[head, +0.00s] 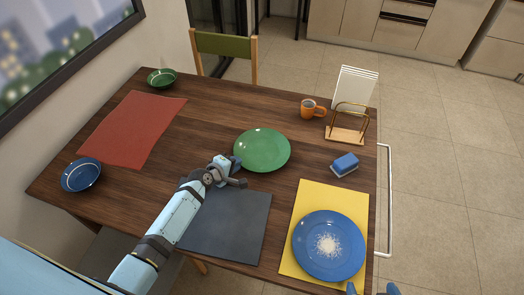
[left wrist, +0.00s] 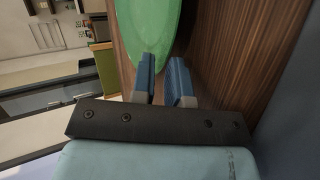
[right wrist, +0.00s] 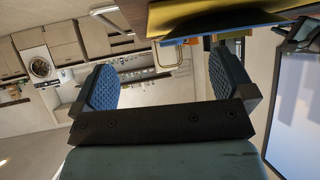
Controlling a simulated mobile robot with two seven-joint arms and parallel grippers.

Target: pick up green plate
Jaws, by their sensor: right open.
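The green plate (head: 262,150) lies on the wooden table near its middle. My left gripper (head: 236,176) is at the plate's near left edge. In the left wrist view the green plate (left wrist: 148,25) reaches down to the fingers. The left gripper's blue fingers (left wrist: 160,80) are close together with a narrow gap, and the plate's rim runs toward that gap. I cannot tell whether they grip the rim. My right gripper (head: 372,290) is at the bottom edge of the head view, below the blue plate. Its fingers (right wrist: 172,85) are wide apart and empty.
A blue plate (head: 313,257) with white marks lies on a yellow mat (head: 318,195). A grey mat (head: 240,225) is under my left arm. A blue sponge-like block (head: 345,165), an orange mug (head: 312,109) and a rack (head: 346,133) stand right of the green plate. Bowls sit left.

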